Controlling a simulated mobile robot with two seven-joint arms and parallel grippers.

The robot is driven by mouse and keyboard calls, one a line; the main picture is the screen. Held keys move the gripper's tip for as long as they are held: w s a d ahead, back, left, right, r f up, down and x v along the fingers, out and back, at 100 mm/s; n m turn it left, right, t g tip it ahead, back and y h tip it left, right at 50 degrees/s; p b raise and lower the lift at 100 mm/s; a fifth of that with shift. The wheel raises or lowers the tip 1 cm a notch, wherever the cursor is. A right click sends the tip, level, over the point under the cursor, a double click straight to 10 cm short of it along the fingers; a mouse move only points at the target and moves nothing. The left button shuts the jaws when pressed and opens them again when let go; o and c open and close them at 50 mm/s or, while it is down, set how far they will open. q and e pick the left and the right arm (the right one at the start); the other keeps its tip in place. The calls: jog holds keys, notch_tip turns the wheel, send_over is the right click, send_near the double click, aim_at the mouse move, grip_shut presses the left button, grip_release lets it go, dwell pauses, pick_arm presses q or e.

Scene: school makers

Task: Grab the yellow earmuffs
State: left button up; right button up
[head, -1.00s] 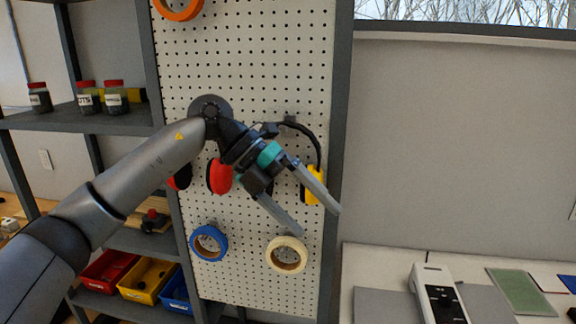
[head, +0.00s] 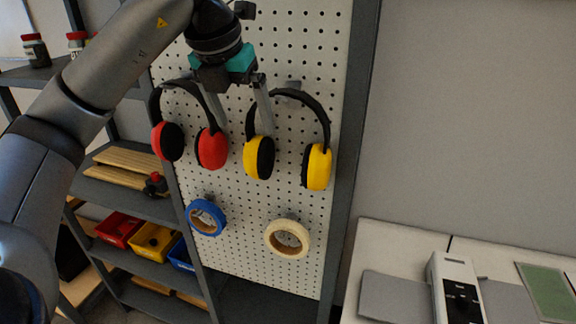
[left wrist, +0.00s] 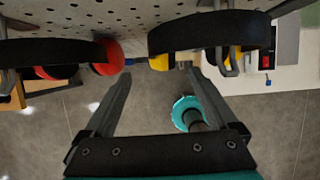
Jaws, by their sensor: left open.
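The yellow earmuffs (head: 319,168) hang by their black headband from a hook on the pegboard, cups downward. In the left wrist view their headband (left wrist: 210,32) crosses the upper right, with a bit of yellow cup beneath. My left gripper (head: 245,128) is open and empty, fingers pointing down. In the head view its right finger overlaps the left side of the yellow pair's headband; its left finger is near the red earmuffs (head: 212,149). The left wrist view shows the open fingers (left wrist: 157,75) below the headbands, with nothing between them. My right gripper is not in view.
The red earmuffs hang just left of the yellow pair. Blue tape (head: 206,217) and cream tape (head: 287,239) hang below. A shelf with coloured bins (head: 153,242) stands left. A white table (head: 400,245) with a device is at the lower right.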

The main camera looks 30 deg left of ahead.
aim_at(251, 141)
pick_arm(q)
jog(key=x, duration=0.4)
jog(key=shift+w+f+b, duration=0.2)
jog(key=shift+f+b, duration=0.1)
jog(key=shift+p+x, duration=0.3)
jog(key=shift+x, duration=2.45)
jog(key=shift+d+r, duration=0.15)
grip_shut()
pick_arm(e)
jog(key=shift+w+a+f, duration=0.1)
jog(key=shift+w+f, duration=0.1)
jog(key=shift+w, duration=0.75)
